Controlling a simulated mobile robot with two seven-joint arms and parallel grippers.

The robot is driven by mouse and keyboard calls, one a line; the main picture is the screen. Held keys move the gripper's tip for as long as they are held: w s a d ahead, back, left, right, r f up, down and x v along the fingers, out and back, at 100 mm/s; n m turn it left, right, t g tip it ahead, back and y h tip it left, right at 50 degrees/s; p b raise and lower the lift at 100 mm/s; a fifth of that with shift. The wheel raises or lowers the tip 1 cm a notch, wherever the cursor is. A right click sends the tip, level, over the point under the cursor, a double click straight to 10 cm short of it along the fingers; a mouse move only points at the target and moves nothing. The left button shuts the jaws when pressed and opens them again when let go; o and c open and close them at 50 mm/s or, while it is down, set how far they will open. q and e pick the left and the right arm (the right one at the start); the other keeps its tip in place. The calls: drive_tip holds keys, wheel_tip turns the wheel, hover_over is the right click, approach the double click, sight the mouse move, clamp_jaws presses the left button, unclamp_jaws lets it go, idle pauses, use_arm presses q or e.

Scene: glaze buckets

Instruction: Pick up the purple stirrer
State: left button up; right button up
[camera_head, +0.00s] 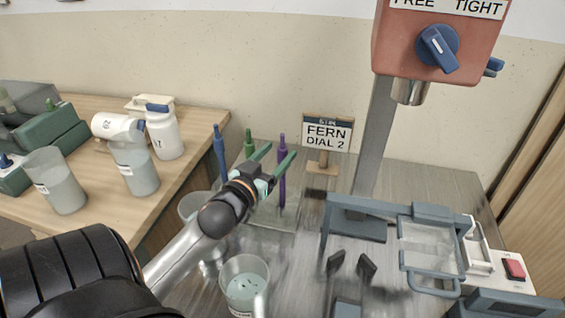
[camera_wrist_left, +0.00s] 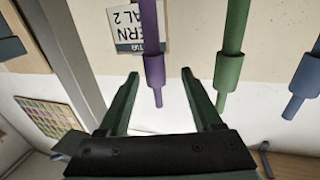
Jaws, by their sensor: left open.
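The purple stirrer (camera_head: 282,187) stands upright at the back of the table, right of a green stirrer (camera_head: 249,140) and a blue stirrer (camera_head: 220,150). My left gripper (camera_head: 280,151) is open, its green fingers at the purple stirrer's upper part. In the left wrist view the purple stirrer (camera_wrist_left: 152,60) shows between the fingertips of the left gripper (camera_wrist_left: 160,74), and I see no contact. One finger hides part of the stirrer in the head view. The green stirrer (camera_wrist_left: 229,60) is just outside the fingers in the wrist view. My right gripper is not seen.
A "FERN DIAL 2" sign (camera_head: 327,135) stands close right of the stirrers. A clear bucket (camera_head: 245,288) is in front, below my left arm. A red dial unit (camera_head: 440,40) on a post and a metal frame (camera_head: 397,208) occupy the right. Jugs (camera_head: 139,172) stand at left.

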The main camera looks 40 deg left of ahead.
use_arm(q)
drive_tip(key=shift+d+x, duration=0.1)
drive_tip(key=shift+x, duration=1.2)
drive_tip(key=shift+d+x, duration=0.15)
drive_tip(key=shift+x, duration=1.15)
drive_tip(key=shift+r, duration=0.1)
drive_tip(key=shift+c, duration=0.3)
clamp_jaws()
